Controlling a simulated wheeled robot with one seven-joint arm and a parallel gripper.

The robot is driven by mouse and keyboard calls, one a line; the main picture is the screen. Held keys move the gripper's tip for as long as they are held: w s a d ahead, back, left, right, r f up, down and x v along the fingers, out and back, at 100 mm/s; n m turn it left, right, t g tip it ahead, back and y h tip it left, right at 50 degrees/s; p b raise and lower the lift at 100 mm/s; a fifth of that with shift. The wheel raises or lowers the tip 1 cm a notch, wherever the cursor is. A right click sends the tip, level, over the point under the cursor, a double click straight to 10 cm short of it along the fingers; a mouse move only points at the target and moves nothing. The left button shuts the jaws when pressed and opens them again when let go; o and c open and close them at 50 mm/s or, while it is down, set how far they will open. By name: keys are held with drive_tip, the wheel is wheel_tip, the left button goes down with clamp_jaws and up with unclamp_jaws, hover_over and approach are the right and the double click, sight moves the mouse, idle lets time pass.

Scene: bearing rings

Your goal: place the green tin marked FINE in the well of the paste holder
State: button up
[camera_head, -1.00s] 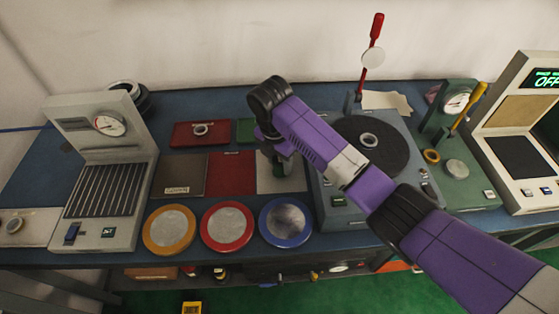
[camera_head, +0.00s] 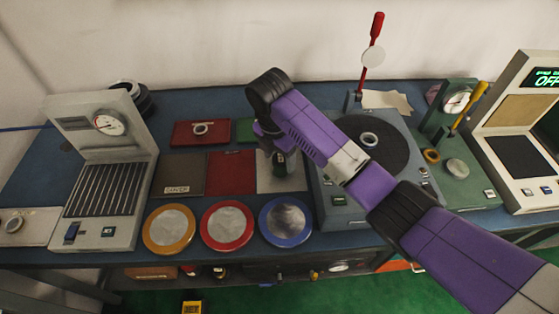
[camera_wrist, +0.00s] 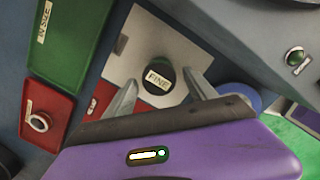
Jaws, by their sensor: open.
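The green tin (camera_wrist: 158,78) shows its pale FINE label in the wrist view. It stands upright on a pale grey square plate (camera_wrist: 140,42), with a dark rim or shadow around it. It also shows as a small dark green shape in the head view (camera_head: 280,165), below my gripper. I cannot tell whether this plate is the paste holder, or whether the tin is down in a well. My gripper (camera_wrist: 161,86) is open, with one finger on each side of the tin in the wrist view. A gap shows between the fingers and the tin.
A red tray (camera_head: 190,134) with a ring and a green tray (camera_head: 245,130) lie behind. A red square mat (camera_head: 231,174) lies left of the plate. Orange, red and blue round dishes (camera_head: 286,222) line the front. A turntable machine (camera_head: 335,190) stands close right.

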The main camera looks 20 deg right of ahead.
sight(276, 162)
wheel_tip(276, 162, up, 10)
drive_tip(key=a+p, duration=0.1)
drive_tip(key=p, duration=0.1)
drive_tip(key=shift+s+r, duration=0.2)
drive_tip(key=shift+s, duration=0.05)
drive_tip(key=shift+a, duration=0.1)
